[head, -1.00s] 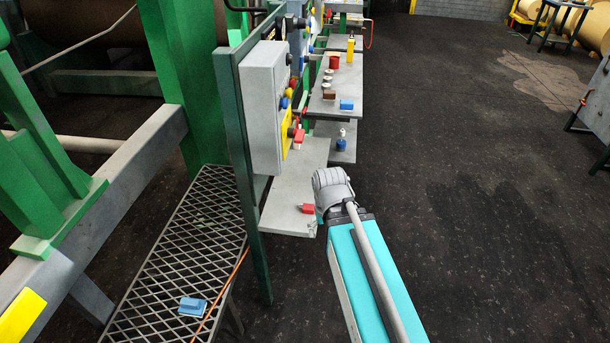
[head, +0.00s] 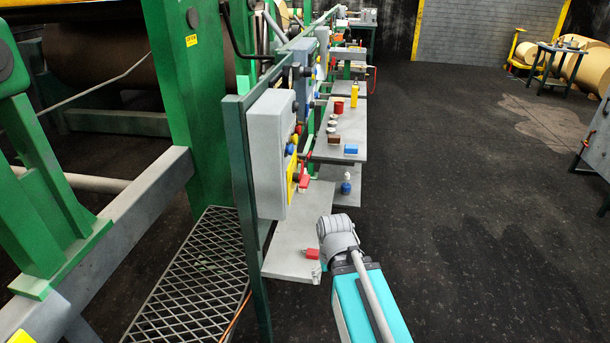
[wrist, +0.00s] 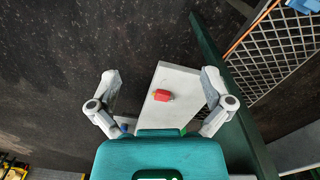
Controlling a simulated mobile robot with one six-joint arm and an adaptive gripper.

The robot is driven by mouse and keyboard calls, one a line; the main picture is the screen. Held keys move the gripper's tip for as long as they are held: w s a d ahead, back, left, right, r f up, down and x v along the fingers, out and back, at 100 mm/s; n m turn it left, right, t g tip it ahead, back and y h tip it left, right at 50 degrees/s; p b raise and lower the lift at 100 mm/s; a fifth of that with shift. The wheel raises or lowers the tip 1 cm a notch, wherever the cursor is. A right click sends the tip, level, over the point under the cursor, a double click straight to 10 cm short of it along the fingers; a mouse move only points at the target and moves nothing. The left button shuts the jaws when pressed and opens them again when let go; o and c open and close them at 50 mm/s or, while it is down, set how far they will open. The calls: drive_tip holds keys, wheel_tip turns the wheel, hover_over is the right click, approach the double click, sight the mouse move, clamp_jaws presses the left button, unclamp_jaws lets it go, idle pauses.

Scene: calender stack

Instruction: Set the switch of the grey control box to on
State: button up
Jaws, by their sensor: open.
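The grey control box (head: 268,150) is fixed to a green post in the head view and shows mostly its side. Its front faces right, edge-on, with small dark, blue and yellow parts and a yellow plate (head: 291,178). I cannot make out the switch or its setting. In the wrist view my gripper (wrist: 160,74) is open and empty, its fingers spread above a shelf. In the head view my arm's grey end is low and to the right of the box, apart from it; the fingers cannot be made out there.
The grey shelf (head: 290,258) below the box bears a red block (head: 312,253), also in the wrist view (wrist: 161,95). Another shelf (head: 348,130) farther back holds several small items. A metal grating (head: 200,265) lies at left.

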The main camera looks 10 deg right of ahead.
drive_tip(key=shift+w, duration=0.1)
idle(0.4)
drive_tip(key=n+t+y+b, duration=0.55)
drive_tip(key=n+y, duration=0.85)
drive_tip(key=y, duration=0.3)
approach(305, 179)
drive_tip(key=s+p+v, duration=0.1)
drive_tip(key=v, duration=0.3)
drive_tip(key=shift+w+a+f+t, duration=0.15)
drive_tip(key=shift+w+f+t, duration=0.15)
drive_tip(key=shift+f, duration=0.2)
drive_tip(key=shift+a, duration=0.1)
drive_tip(key=x, duration=1.3)
drive_tip(key=shift+a, duration=0.35)
